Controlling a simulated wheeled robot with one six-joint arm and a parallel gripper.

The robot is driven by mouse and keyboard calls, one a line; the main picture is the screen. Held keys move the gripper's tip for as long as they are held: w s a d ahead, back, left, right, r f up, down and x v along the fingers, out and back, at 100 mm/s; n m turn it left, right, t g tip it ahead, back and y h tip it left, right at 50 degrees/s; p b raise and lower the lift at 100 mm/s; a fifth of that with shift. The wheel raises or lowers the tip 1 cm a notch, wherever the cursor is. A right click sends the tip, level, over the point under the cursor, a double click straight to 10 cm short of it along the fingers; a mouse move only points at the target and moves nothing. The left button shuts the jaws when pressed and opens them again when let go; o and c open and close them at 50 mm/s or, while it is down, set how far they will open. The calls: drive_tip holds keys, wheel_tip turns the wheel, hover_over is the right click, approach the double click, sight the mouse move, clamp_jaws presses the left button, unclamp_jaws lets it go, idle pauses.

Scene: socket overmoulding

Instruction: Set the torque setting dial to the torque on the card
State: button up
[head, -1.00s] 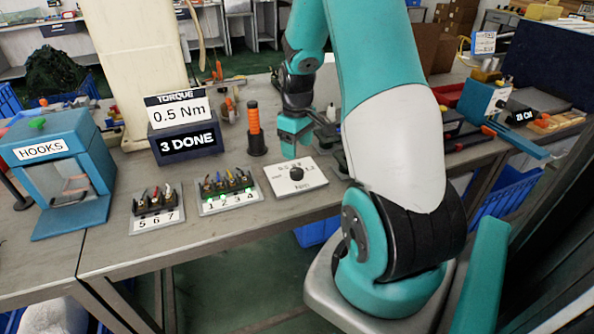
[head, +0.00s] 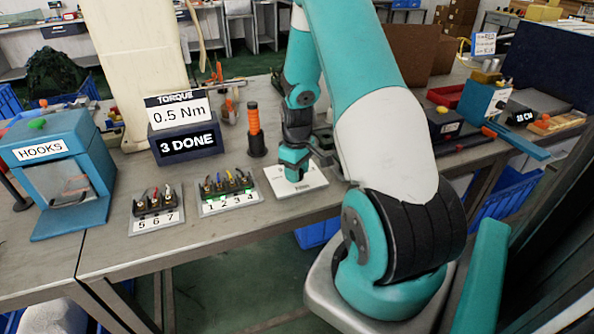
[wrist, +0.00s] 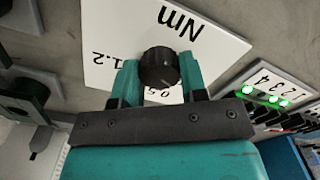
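The torque card (head: 180,113) reads "0.5 Nm" and stands on a dark box marked "3 DONE". The black torque dial (wrist: 159,67) sits on a white plate (wrist: 215,48) marked "Nm", with "1.2" and "0.5" legible upside down in the wrist view. My gripper (wrist: 160,72) is at the dial, one teal finger on each side of it. No clear gap shows between the fingers and the dial, so I cannot tell whether they grip it. In the head view my gripper (head: 293,168) covers the dial above the plate (head: 312,181). The dial's pointer is not clear.
A terminal block labelled 1 to 4 (head: 228,201) with green lights lies left of the plate, and one labelled 5, 6, 7 (head: 157,221) lies farther left. An orange-handled tool (head: 254,125) stands upright behind. A blue "HOOKS" box (head: 80,130) is at far left.

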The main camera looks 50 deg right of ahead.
drive_tip(key=shift+c, duration=0.8)
drive_tip(key=shift+m, duration=0.3)
drive_tip(key=m+p, duration=0.1)
drive_tip(key=m, duration=0.1)
drive_tip(key=shift+m, duration=0.4)
drive_tip(key=m+p, duration=0.1)
drive_tip(key=m, duration=0.4)
drive_tip(key=shift+m, duration=0.3)
drive_tip(key=o, duration=0.9)
